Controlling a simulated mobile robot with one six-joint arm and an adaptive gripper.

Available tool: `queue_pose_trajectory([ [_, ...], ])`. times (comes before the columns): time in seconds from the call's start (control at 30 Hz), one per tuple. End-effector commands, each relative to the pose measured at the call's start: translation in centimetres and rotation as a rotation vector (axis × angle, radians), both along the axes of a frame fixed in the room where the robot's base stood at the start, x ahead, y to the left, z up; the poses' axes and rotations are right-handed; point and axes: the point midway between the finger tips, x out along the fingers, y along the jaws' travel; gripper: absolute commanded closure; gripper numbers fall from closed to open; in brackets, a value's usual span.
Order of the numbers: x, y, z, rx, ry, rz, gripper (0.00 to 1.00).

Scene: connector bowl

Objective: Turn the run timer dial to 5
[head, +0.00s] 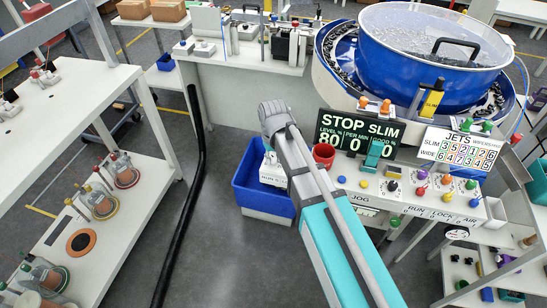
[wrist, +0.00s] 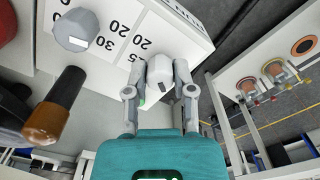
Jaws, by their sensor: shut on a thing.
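In the wrist view, my gripper (wrist: 160,66) is shut around a pale grey dial knob (wrist: 160,84), with one finger on each side. The knob stands on a white panel (wrist: 180,32) with printed black numbers, among them 30, 20 and a partly covered number ending in 5. My fingers hide part of this scale, and I cannot tell which number the knob points to. A small green patch shows beside the left finger. In the head view, my arm covers the dial and gripper.
A second grey knob (wrist: 78,30) and a dark lever with an orange-brown end (wrist: 55,108) stand left of my gripper. A blue bowl feeder (head: 420,50) stands behind.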

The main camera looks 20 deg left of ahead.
Motion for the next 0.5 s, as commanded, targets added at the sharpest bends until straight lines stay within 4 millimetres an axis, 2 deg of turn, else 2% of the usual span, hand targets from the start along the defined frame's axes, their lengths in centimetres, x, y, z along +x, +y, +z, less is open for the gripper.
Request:
queue_pose_trajectory([
  [0.5,0.11,0.03,0.01,0.001,-0.002,-0.058,1.00],
])
